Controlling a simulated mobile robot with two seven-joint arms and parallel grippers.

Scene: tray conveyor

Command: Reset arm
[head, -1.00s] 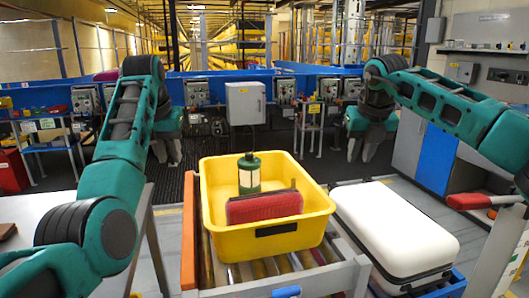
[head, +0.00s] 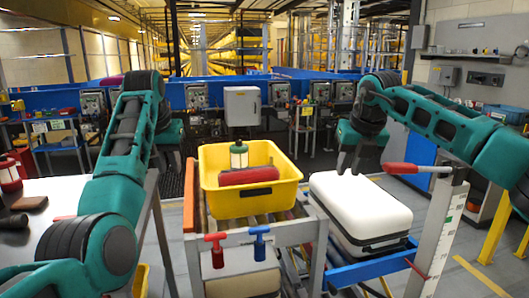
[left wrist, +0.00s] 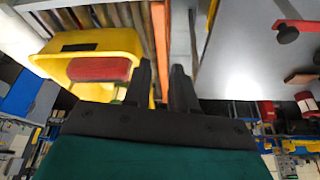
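My left gripper (head: 171,165) hangs beside the yellow tray's left side in the head view, partly behind my own arm. In the left wrist view its two fingers (left wrist: 161,88) stand apart with nothing between them. My right gripper (head: 351,160) points down near the far edge of the white case (head: 360,205). Its fingers look parted and empty. The yellow tray (head: 235,204) sits on the roller conveyor and holds a red item (head: 249,175) and a green-and-white bottle (head: 239,155). The tray also shows in the left wrist view (left wrist: 120,40).
A grey table (head: 60,190) with a brown object (head: 30,203) is at left. A red-handled post (head: 440,225) is at right. A grey box (head: 243,106) stands behind.

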